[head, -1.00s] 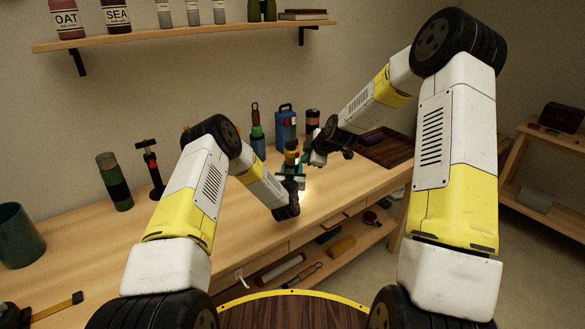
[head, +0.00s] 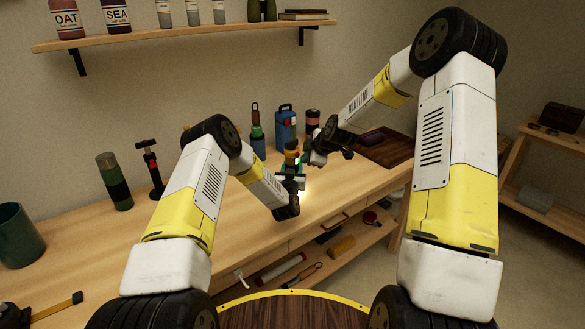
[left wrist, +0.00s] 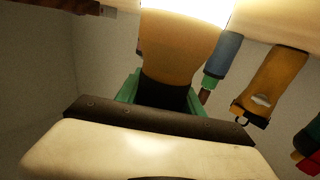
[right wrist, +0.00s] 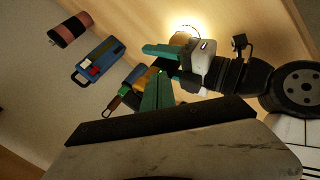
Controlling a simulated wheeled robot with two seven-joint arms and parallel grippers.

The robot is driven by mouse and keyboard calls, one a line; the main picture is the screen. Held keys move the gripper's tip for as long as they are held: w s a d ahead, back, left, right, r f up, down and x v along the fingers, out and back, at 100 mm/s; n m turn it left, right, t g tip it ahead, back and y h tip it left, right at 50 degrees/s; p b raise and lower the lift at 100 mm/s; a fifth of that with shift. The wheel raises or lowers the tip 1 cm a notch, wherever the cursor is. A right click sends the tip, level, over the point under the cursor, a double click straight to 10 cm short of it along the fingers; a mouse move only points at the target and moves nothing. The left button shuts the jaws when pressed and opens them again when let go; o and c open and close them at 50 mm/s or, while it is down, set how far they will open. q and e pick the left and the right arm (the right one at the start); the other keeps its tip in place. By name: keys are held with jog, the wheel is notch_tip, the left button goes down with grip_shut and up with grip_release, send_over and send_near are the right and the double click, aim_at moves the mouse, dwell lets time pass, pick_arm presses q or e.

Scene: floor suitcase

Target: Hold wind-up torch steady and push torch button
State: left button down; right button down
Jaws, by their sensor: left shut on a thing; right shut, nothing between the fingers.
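The wind-up torch (left wrist: 180,50) is a yellow-orange body in the left wrist view, with a bright glow at its top end. In the head view its small orange part (head: 291,150) shows above the bench, and a glow lies on the bench nearby. My left gripper (head: 289,173) is shut on the torch, with green fingers on either side of it. My right gripper (right wrist: 158,82) has its green fingers shut and empty, close beside the torch and left gripper. The torch button cannot be made out, and I cannot tell whether the right fingertips touch the torch.
A blue lantern-like item (head: 285,125), a dark-and-pink cylinder (head: 312,122) and a green-and-blue bottle (head: 257,138) stand behind the grippers. A dark tray (head: 388,150) lies to the right. A green flask (head: 115,182) stands left. The bench front (head: 345,185) is clear.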

jog(key=shift+w+a, duration=0.1)
dwell(0.6)
jog(key=shift+w+a, duration=0.2)
jog(key=shift+w+a, duration=0.15)
jog(key=shift+w, duration=0.05)
dwell(0.6)
jog(key=shift+s+d, duration=0.4)
jog(key=shift+s, duration=0.15)
jog(key=s+d, duration=0.4)
jog(key=shift+s, duration=0.3)
dwell(0.3)
